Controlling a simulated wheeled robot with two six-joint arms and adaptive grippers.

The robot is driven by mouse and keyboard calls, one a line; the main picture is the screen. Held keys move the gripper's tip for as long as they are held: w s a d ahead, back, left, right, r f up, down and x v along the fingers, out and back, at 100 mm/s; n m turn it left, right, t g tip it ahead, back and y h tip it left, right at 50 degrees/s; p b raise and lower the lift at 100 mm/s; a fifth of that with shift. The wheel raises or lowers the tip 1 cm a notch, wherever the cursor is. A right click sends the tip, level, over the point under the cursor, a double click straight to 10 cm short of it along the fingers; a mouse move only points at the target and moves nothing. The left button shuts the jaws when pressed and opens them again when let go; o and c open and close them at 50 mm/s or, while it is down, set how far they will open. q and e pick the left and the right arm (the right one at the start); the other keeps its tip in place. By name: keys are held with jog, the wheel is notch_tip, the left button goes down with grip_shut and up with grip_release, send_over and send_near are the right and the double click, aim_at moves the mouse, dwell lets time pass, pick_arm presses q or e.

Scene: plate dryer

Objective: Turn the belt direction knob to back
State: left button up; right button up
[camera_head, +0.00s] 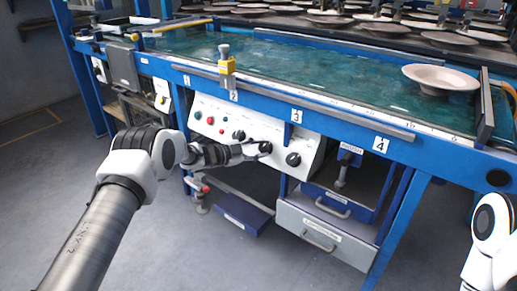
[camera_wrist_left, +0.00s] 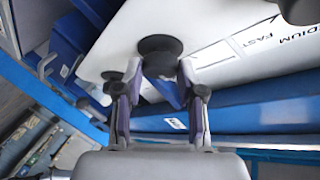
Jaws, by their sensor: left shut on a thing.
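The white control panel (camera_head: 213,118) is on the front of the blue conveyor frame. It carries a row of black knobs. My left gripper (camera_head: 262,149) reaches in from the left and is shut on one black knob, which it partly hides in the head view. In the left wrist view the two fingers of the gripper (camera_wrist_left: 160,72) sit on either side of this round black knob (camera_wrist_left: 160,45). Another black knob (camera_head: 293,159) is to its right. I cannot read the labels by the held knob or tell its pointer's direction. My right gripper is out of view.
Red and green buttons (camera_head: 197,115) are on the panel's left. Part of "MEDIUM" and "FAST" shows on a label (camera_wrist_left: 262,40).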

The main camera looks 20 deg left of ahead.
pick_arm(q)
jog(key=shift+w+r+m+g, duration=0.1)
jog(key=shift+m+g, duration=0.4)
jog(key=shift+m, duration=0.7)
jog(key=o, duration=1.1)
jog(key=v, duration=1.2)
jog(key=shift+a, duration=0.1)
jog(key=shift+w, duration=0.1)
